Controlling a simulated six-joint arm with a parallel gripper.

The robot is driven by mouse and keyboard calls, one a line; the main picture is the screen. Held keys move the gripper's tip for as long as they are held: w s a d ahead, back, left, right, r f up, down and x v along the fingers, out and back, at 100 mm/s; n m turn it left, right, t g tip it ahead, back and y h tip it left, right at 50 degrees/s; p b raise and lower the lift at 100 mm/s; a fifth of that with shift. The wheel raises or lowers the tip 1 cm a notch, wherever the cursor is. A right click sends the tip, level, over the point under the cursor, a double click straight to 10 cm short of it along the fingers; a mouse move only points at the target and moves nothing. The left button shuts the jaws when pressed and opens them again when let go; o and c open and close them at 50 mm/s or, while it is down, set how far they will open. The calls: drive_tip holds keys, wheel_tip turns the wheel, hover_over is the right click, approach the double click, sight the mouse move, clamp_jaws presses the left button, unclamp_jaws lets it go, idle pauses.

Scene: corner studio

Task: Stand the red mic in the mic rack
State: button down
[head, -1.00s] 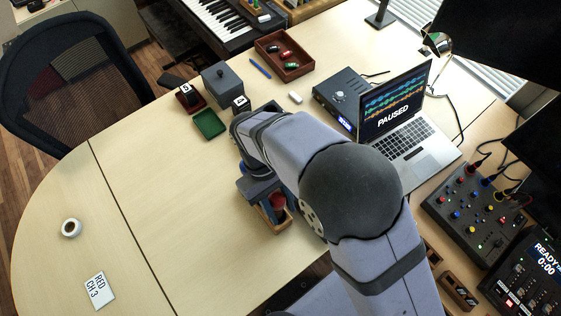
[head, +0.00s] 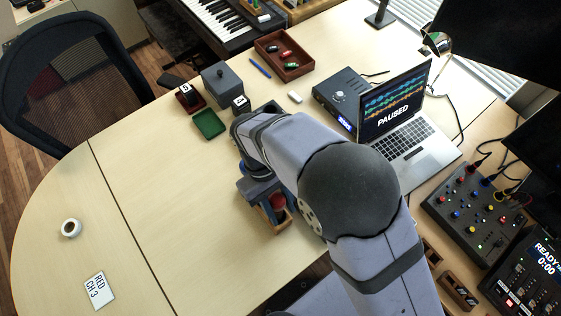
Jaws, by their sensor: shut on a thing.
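The red mic (head: 277,202) shows as a small red part under my wrist in the head view. My gripper (head: 276,212) is shut on it, with blue fingers at either side. A wooden holder (head: 285,226), which looks like the mic rack, shows directly below the fingers and is mostly covered by my arm. I cannot tell whether the mic's lower end is inside a slot or just above it.
A laptop (head: 408,140) and a dark box with a knob (head: 341,95) stand right of my arm. A green tray (head: 209,124), a grey lidded box (head: 222,83) and a brown tray (head: 298,68) lie beyond. A cup (head: 71,228) and a card (head: 99,290) are left; the table's middle is clear.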

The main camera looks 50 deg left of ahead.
sight(281, 203)
drive_tip(key=shift+f+b, duration=0.35)
drive_tip(key=shift+f, duration=0.35)
idle(0.6)
drive_tip(key=c, duration=1.2)
unclamp_jaws()
drive_tip(key=shift+o, duration=0.2)
drive_tip(key=shift+r, duration=0.15)
drive_tip(key=shift+r+p, duration=2.75)
drive_tip(key=shift+r, duration=0.15)
drive_tip(key=shift+r+p, duration=2.15)
drive_tip(key=shift+r, duration=0.35)
